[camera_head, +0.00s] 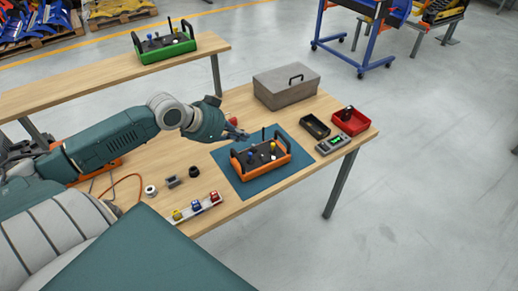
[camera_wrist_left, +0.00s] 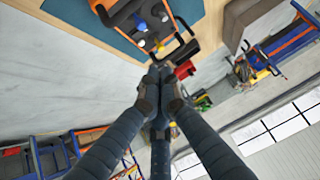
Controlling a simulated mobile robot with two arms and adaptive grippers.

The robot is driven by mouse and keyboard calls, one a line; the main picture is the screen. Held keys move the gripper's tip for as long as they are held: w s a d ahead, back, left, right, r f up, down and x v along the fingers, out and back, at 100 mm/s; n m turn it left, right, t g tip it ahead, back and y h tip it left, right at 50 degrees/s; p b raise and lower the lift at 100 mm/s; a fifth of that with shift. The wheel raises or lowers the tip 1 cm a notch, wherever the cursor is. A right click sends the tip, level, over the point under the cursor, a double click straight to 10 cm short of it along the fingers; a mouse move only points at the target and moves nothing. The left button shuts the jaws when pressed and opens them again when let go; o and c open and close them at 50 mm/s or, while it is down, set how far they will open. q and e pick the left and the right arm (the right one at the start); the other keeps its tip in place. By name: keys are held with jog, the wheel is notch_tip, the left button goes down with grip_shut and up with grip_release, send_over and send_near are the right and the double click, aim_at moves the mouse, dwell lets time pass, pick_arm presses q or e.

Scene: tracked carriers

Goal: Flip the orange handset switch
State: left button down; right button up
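The orange handset (camera_head: 262,171) sits on a blue mat (camera_head: 231,184) on the wooden table. Its dark top carries a blue knob, a yellow knob, a pale knob and a thin black lever, between black end handles. It also shows at the top of the left wrist view (camera_wrist_left: 118,8). I cannot tell which control is the switch or how it is set. My left gripper (camera_head: 238,133) is just beyond the handset's left end, apart from it. Its fingertips (camera_wrist_left: 160,82) are together with nothing seen between them. My right gripper is not in view.
A grey toolbox (camera_head: 286,88), a dark tray (camera_head: 315,127), a red bin (camera_head: 350,122) and a small meter (camera_head: 333,144) stand right of and behind the mat. A green handset (camera_head: 165,48) is on the rear bench. A strip with coloured parts (camera_head: 197,209) lies in front.

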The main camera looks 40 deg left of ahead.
pick_arm(q)
jog(key=p, duration=0.2)
send_over(266, 153)
jog(key=s, duration=0.3)
notch_tip(266, 153, down, 7)
jog(key=shift+s+a+r, duration=0.1)
jog(key=shift+s, duration=0.05)
notch_tip(266, 153, down, 3)
jog(key=shift+a+r, duration=0.1)
jog(key=shift+a, duration=0.05)
jog(key=shift+a+f+p, duration=0.15)
jog(key=shift+f+p, duration=0.2)
jog(key=shift+f, duration=0.4)
jog(key=shift+a+f+b, duration=0.2)
jog(key=shift+f+b, duration=0.5)
jog(key=shift+b, duration=0.35)
jog(key=shift+r, duration=0.25)
jog(key=shift+p, duration=0.35)
